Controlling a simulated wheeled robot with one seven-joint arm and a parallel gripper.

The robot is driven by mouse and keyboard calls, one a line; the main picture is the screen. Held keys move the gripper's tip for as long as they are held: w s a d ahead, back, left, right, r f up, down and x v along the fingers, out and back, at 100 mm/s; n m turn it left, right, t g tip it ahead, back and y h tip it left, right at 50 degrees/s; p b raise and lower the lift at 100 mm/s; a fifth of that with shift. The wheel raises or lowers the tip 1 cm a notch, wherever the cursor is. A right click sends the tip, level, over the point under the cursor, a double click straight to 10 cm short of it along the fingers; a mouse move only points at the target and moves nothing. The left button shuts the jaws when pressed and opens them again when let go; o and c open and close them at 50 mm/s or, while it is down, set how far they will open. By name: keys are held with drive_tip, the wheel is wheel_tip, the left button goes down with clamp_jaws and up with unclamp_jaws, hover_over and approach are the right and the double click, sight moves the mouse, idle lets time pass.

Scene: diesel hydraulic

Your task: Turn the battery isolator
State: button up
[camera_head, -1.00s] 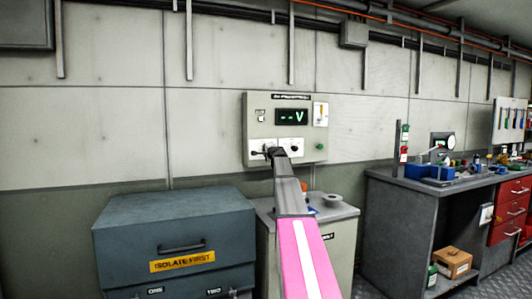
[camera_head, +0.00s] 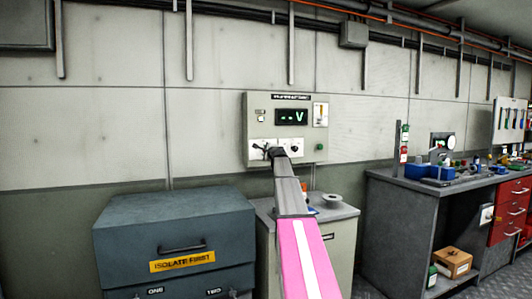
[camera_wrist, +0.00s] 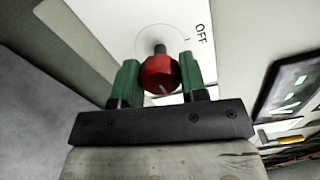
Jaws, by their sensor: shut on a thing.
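In the wrist view, my gripper (camera_wrist: 160,78) has its two green fingers on either side of a red round knob (camera_wrist: 160,74), the battery isolator, and is shut on it. The knob's shaft runs into a white plate with a curved mark and the word OFF. In the head view, my gripper (camera_head: 275,153) is at the lower left part of the grey wall panel (camera_head: 262,108), and it hides the knob there. The panel's display (camera_head: 292,117) shows dashes and a V in green.
A blue-grey box (camera_head: 175,232) labelled ISOLATE FIRST stands at the left, below the panel. A grey cabinet (camera_head: 345,212) stands under my arm. A workbench (camera_head: 385,185) with a blue tray (camera_head: 430,172) stands at the right. The wall left of the panel is clear.

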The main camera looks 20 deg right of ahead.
drive_tip(key=o, duration=0.9)
drive_tip(key=shift+s, duration=0.1)
drive_tip(key=s, duration=1)
drive_tip(key=shift+s+d, duration=0.2)
drive_tip(key=shift+s, duration=0.15)
